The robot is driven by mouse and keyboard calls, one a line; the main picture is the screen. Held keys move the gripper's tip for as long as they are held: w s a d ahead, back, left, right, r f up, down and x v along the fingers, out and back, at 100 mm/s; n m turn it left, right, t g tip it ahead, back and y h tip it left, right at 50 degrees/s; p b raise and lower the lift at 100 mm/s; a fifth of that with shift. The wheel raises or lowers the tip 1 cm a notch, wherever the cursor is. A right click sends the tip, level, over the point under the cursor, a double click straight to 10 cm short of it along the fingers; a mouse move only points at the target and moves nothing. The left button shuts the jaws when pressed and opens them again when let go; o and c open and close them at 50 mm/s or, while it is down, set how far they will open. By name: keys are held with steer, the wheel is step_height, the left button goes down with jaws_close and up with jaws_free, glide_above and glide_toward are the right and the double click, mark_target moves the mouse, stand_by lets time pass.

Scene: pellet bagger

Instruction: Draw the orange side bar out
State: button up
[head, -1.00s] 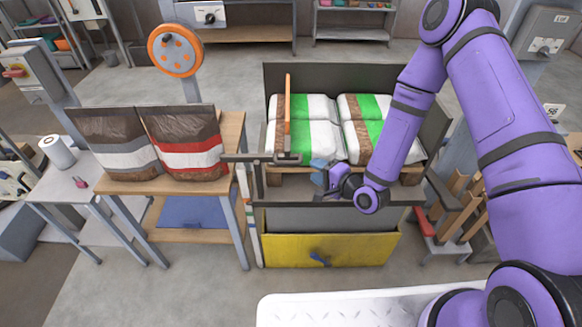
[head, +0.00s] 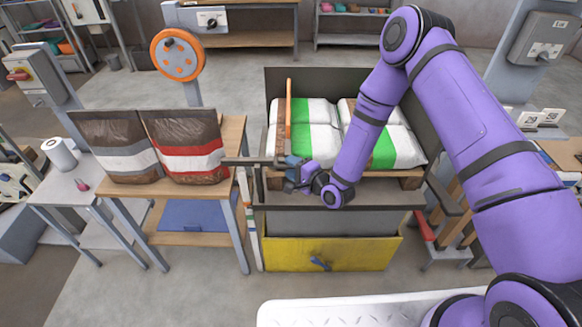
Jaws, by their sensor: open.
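The orange side bar (head: 289,104) stands upright at the left of the open-topped bin, in front of the left stack of bags. Its lower end meets a dark horizontal rail (head: 245,161) near the bin's front left. My gripper (head: 288,170) is at that lower end, over the bin's front edge. Its fingers are open. Whether they surround or touch the bar or its fitting is too small to tell, and the gripper partly hides the spot.
White, green and brown bags (head: 313,127) lie in the dark bin (head: 335,77). A yellow drawer front (head: 330,252) is below. Two brown bags (head: 182,145) stand on a wooden table (head: 231,140) at left. Clear floor lies in front of that table.

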steer(key=shift+w+a, duration=0.2)
steer(key=shift+w, duration=0.05)
jaws_close()
steer(key=a, duration=1.8)
steer(key=shift+w+a, duration=0.25)
steer(key=shift+a, duration=0.05)
jaws_free()
steer(key=v, duration=1)
steer(key=shift+s+d, duration=0.25)
steer(key=shift+s, duration=0.05)
